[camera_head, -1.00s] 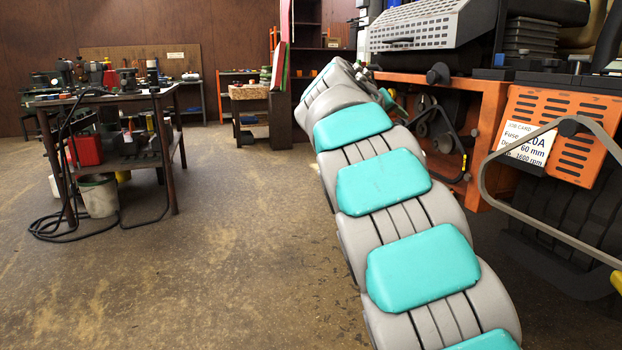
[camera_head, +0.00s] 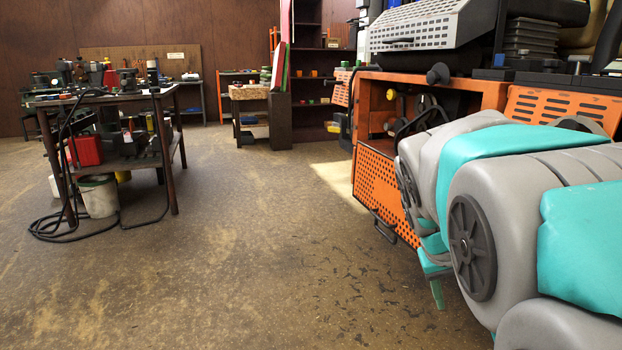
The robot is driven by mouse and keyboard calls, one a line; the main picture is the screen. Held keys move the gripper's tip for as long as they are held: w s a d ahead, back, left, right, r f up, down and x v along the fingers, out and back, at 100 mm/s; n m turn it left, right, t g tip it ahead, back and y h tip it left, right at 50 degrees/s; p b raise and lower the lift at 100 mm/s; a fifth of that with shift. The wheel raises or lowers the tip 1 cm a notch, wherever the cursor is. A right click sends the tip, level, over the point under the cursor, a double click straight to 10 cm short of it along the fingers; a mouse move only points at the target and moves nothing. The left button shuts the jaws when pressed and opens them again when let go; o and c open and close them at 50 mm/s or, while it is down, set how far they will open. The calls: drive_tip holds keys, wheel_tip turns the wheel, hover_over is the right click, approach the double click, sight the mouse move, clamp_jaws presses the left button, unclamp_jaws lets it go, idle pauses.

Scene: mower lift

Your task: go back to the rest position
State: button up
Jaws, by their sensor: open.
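My grey and teal arm fills the lower right of the head view, folded, with a round dark joint cap facing left. My gripper (camera_head: 437,287) shows only in part, as a narrow teal end pointing down under the arm, left of the joint cap. It is open, and I see nothing held in it. The rest of it is hidden behind my arm links. It hangs over bare floor, in front of the orange machine (camera_head: 384,190).
The orange machine with its perforated panel stands close behind and beside my arm at right. A dark workbench (camera_head: 160,160) with tools, a red can (camera_head: 86,150) and a white bucket (camera_head: 98,196) stands at left. A hose lies on the floor there. The middle floor is clear.

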drive_tip(key=s+a+f+g+y, duration=0.1)
drive_tip(key=s+a+f, duration=0.2)
drive_tip(key=s, duration=0.5)
drive_tip(key=s+a+f+g+y, duration=0.1)
drive_tip(key=s+a+f+g, duration=0.1)
drive_tip(key=s+f, duration=0.4)
drive_tip(key=s+a+f+g+y, duration=0.1)
drive_tip(key=s+a+f, duration=0.3)
drive_tip(key=s, duration=0.7)
drive_tip(key=shift+a+f+n+y, duration=0.15)
drive_tip(key=shift+f+n+y, duration=0.15)
drive_tip(key=shift+y, duration=0.3)
drive_tip(key=shift+w, duration=0.1)
drive_tip(key=shift+c, duration=0.3)
